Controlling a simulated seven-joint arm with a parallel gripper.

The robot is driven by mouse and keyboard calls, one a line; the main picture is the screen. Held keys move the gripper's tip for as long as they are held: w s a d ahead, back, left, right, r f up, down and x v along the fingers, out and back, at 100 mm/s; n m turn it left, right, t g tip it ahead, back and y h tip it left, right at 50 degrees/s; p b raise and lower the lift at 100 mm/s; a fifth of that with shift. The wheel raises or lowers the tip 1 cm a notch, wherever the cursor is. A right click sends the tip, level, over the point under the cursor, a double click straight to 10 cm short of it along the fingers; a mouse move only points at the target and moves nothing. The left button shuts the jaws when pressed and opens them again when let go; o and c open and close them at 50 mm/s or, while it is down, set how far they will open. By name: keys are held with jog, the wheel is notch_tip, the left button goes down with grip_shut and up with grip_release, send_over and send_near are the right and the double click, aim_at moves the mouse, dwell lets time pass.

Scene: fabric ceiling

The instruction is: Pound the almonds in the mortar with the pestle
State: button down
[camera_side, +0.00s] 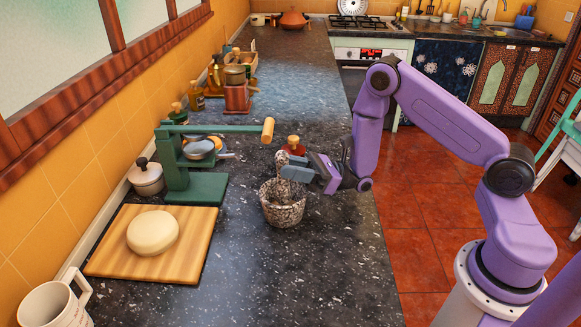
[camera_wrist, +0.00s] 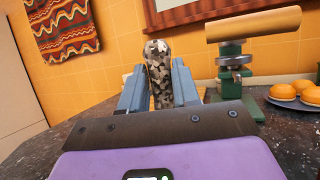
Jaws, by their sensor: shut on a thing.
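A speckled stone mortar (camera_side: 283,208) stands upright on the dark counter in the side view. A speckled pestle (camera_side: 283,160) stands up out of the mortar's mouth; its lower end is hidden inside. My gripper (camera_side: 290,173) is just above the mortar's rim, reaching in from the right, and is shut on the pestle. In the wrist view the pestle (camera_wrist: 158,72) stands between the two grey-blue fingers of my gripper (camera_wrist: 160,88). The almonds cannot be seen; the mortar's inside is hidden from both views.
A green press (camera_side: 178,165) with a wooden-handled lever (camera_side: 267,131) stands just left of the mortar. A wooden board (camera_side: 190,243) with a dough round (camera_side: 153,232) lies front left, near a mug (camera_side: 55,304). A red-topped jar (camera_side: 293,147) is behind my gripper. The counter in front is clear.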

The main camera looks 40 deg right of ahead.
jog(key=shift+f, duration=1.75)
jog(key=shift+r, duration=0.1)
jog(key=shift+w+d+r, duration=0.15)
jog(key=shift+d+r, duration=0.1)
jog(key=shift+r, duration=0.6)
jog(key=shift+w+d+r, duration=0.15)
jog(key=shift+d+r, duration=0.1)
jog(key=shift+r, duration=0.55)
jog(key=shift+f, duration=0.1)
jog(key=shift+f, duration=1.7)
jog(key=shift+w+a+r, duration=0.1)
jog(key=shift+a+r, duration=0.2)
jog(key=shift+r, duration=0.6)
jog(key=shift+w+a+r, duration=0.1)
jog(key=shift+a+r, duration=0.15)
jog(key=shift+r, duration=0.6)
